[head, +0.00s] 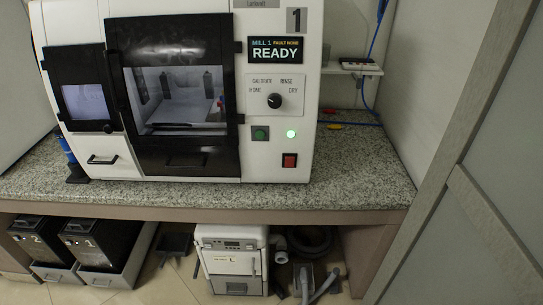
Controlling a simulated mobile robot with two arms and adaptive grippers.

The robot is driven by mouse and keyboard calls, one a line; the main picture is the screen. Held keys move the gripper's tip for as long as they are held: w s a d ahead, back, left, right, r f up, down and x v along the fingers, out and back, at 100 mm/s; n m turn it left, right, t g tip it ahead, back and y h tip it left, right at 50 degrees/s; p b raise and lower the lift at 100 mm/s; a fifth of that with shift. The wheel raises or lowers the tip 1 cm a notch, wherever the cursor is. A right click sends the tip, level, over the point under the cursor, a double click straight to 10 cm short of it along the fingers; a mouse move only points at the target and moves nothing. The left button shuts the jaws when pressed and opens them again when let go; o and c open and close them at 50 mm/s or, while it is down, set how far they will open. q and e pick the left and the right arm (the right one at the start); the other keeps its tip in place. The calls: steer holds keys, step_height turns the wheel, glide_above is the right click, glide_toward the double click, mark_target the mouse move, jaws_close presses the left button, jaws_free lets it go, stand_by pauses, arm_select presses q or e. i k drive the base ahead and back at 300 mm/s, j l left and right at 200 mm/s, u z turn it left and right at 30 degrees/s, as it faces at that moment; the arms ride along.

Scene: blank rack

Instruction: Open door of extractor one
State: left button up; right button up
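A white box unit (230,258) stands on the floor under the counter, with a small panel at the top of its front and a dark slot low down. Its front looks closed. A grey pipe elbow (279,248) sits at its right side. Its lettering is too small to read, so I cannot tell for sure that it is extractor one. Neither of my grippers is in view.
A white mill (273,152) marked 1, its screen (276,50) reading READY, stands on the speckled counter (360,172). Dark boxes numbered 2 (38,240) and 1 (95,243) sit below left. Hoses (306,285) lie right of the white unit. A grey-framed panel (487,215) stands at right.

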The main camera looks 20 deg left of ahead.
mark_target(239, 262)
steer(key=u, duration=0.95)
